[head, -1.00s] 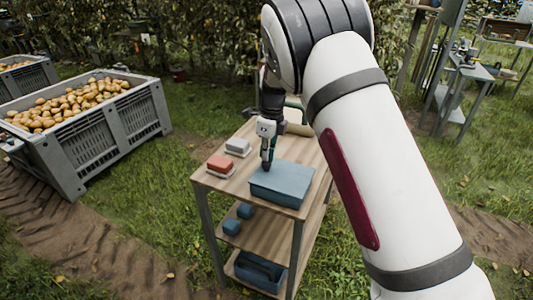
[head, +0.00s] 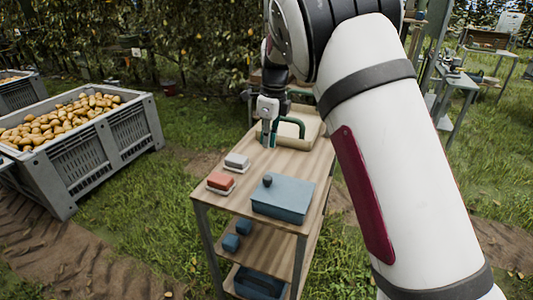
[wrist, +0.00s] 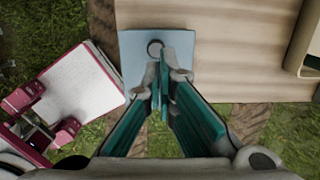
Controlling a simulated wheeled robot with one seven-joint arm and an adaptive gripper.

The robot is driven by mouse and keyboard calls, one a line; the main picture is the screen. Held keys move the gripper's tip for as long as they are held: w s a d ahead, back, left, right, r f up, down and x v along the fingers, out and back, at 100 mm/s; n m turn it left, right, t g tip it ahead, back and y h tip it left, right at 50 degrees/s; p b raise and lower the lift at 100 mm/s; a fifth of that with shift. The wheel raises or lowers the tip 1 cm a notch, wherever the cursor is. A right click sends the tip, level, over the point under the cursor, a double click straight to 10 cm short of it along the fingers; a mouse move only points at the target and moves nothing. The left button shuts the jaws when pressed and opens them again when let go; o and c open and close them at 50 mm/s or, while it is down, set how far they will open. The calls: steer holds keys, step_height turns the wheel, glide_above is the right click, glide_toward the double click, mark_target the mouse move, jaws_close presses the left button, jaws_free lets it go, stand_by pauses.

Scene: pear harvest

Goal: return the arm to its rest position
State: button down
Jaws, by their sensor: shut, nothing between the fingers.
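My gripper (head: 269,134) hangs above the far part of the wooden cart (head: 234,190), beyond a blue lidded box, fingers pointing down. In the wrist view its teal fingers (wrist: 161,84) are together with nothing between them. The blue box (head: 283,199) sits at the cart top's near right, lid on, with a dark round knob (head: 267,180). The box (wrist: 132,52) also shows in the wrist view, with the fingers appearing over it and apart from it. My arm reaches across the right of the head view and hides part of the background.
A red block (head: 220,181) and a grey-white block (head: 237,162) lie left of the box. A crate of pears (head: 89,153) stands left. A workbench (head: 458,92) stands back right.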

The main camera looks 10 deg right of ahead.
steer(key=s+d+r+n+t, duration=0.1)
steer(key=s+d+r+n, duration=0.3)
steer(key=s+r+n, duration=0.45)
steer(key=s+d+r+n+t, duration=0.1)
steer(key=s+d+r+n, duration=0.35)
steer(key=s, duration=0.75)
steer(key=s+d+f+n+t+h, duration=0.1)
steer(key=s+f+n+t, duration=0.1)
steer(key=s+n, duration=0.9)
steer(key=s, duration=0.8)
steer(key=shift+d+f, duration=0.15)
steer(key=shift+f, duration=0.2)
steer(key=shift+s, duration=0.1)
